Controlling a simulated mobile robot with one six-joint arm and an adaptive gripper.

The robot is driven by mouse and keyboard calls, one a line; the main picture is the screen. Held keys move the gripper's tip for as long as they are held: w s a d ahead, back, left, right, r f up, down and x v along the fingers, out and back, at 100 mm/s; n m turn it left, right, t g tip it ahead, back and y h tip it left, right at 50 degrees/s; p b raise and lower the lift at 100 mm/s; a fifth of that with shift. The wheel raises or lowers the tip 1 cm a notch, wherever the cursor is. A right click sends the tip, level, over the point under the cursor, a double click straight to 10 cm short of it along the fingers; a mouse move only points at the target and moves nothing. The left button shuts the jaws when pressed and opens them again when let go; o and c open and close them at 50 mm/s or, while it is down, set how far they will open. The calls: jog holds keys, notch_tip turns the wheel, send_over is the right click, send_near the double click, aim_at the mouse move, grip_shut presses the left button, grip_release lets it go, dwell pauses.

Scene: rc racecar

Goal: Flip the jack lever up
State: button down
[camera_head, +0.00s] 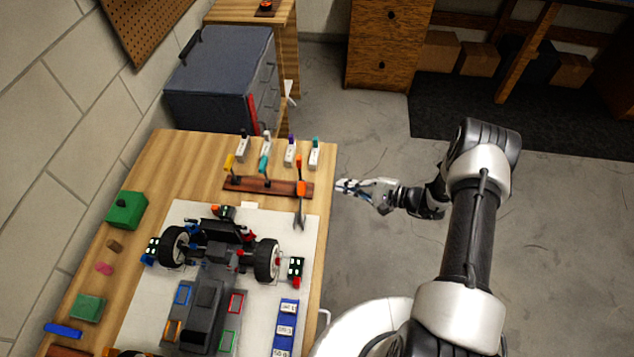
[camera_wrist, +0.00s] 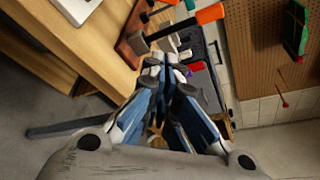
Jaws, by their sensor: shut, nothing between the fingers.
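The grey and black RC car (camera_head: 205,300) with black-tyred wheels sits on a white mat (camera_head: 180,215) on the wooden bench. A small orange-and-black part (camera_head: 222,210) shows at its far end; I cannot tell whether it is the jack lever. No lever is clearly identifiable in either view. My gripper (camera_head: 343,186) is just off the bench's right edge, close to the orange-handled tool (camera_head: 300,189) and apart from the car. In the wrist view my gripper's fingers (camera_wrist: 168,66) are shut and empty, and an orange handle (camera_wrist: 210,14) shows beyond them.
A brown tool rack (camera_head: 262,186) holds several handled tools near the bench's far edge. Several small white-labelled holders (camera_head: 290,153) stand behind it.

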aim_at(301, 203)
jog(key=b+x, duration=0.2)
jog(key=x, duration=0.8)
jog(key=shift+s+f, duration=0.1)
jog(key=shift+s+a+r, duration=0.2)
jog(key=shift+s+r, duration=0.9)
jog(key=shift+r, duration=0.05)
jog(key=shift+s+a+r, duration=0.1)
jog(key=shift+s+r, duration=0.1)
jog(key=shift+s, duration=0.15)
